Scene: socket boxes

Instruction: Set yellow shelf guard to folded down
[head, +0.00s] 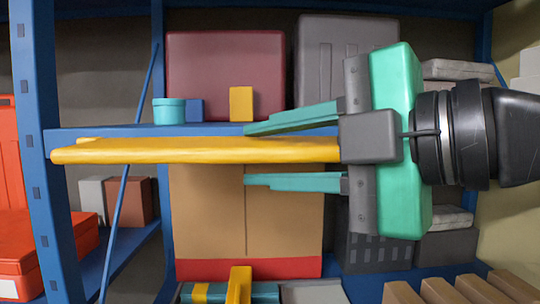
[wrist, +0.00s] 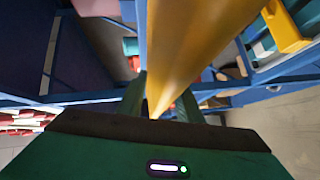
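The yellow shelf guard (head: 200,150) is a long bar lying level across the front of the blue shelf in the head view. Its left end overlaps the blue upright, and its right part is hidden behind my gripper. My gripper (head: 246,155) comes from the right with its teal fingers spread, one above the bar and one below. A gap shows between the lower finger and the bar; the upper finger is close to it. In the wrist view the guard (wrist: 190,50) runs away from between the fingers, large and close. Whether either finger touches it cannot be told.
Blue uprights (head: 38,120) frame the shelf. A maroon box (head: 225,70), a teal cup (head: 168,110) and a small yellow block (head: 241,103) stand above the guard. A cardboard box (head: 205,215) is below. A second yellow part (head: 238,287) shows at the bottom.

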